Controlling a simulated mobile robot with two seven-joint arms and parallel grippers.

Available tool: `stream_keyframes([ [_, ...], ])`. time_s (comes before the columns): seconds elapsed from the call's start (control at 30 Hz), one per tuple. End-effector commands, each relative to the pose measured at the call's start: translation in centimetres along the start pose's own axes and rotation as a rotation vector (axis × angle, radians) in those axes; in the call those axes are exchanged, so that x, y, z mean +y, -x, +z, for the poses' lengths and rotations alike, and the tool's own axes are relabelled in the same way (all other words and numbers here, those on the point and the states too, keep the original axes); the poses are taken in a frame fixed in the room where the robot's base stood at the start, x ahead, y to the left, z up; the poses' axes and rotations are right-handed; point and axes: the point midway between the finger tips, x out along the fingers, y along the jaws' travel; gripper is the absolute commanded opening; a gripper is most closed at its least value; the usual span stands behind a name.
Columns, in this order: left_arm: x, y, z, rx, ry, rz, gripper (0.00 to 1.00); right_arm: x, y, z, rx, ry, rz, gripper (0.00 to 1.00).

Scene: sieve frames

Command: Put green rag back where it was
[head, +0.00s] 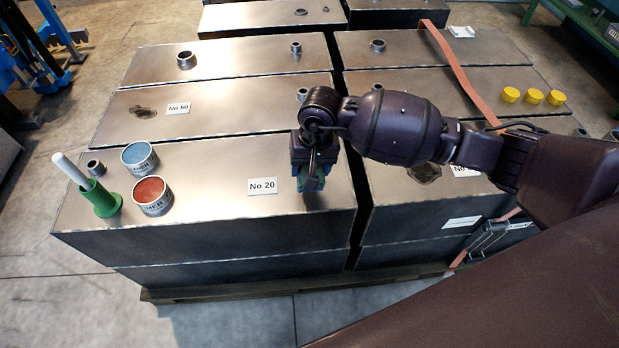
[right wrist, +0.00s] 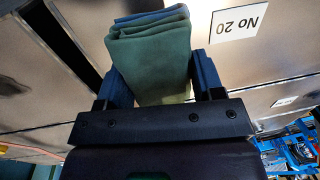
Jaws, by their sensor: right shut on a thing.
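My right gripper (head: 311,180) is over the front metal box (head: 220,215), near its right edge and just right of the No 20 label (head: 262,186). It is shut on the green rag (right wrist: 153,55), which is folded and sits between the two blue fingers in the right wrist view. A blue strip shows along the rag's far edge there. In the head view only a little of the rag shows below the wrist; I cannot tell whether it touches the box top. My left gripper is out of view.
On the front box's left stand a blue tin (head: 139,157), a red tin (head: 152,195), a green holder with a white rod (head: 100,198) and a small metal ring (head: 96,168). Yellow caps (head: 533,97) sit at the back right. A narrow gap separates the box rows.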

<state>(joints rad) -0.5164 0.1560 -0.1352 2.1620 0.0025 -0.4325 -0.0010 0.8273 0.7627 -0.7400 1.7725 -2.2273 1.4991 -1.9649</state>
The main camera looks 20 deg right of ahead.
Motion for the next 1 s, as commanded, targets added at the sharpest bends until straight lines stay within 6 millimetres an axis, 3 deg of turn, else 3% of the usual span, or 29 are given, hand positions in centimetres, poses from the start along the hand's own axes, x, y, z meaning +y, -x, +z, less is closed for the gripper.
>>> stream_keyframes([
  [0.33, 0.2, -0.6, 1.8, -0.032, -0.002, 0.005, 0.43, 0.6, -5.2, 0.2, -0.008, -0.002, 0.001, 0.39],
  [0.77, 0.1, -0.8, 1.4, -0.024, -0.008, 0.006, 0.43, 0.7, -5.7, 0.1, -0.003, 0.000, 0.002, 0.39],
  [0.8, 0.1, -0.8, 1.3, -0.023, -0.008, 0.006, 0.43, 0.7, -5.6, 0.1, -0.002, 0.000, 0.001, 0.66],
  [0.93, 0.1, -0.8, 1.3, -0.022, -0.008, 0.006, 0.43, 0.7, -5.5, 0.1, -0.002, 0.000, 0.001, 0.86],
  [1.0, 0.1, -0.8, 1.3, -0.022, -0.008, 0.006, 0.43, 0.7, -5.5, 0.1, -0.002, 0.000, 0.001, 0.87],
])
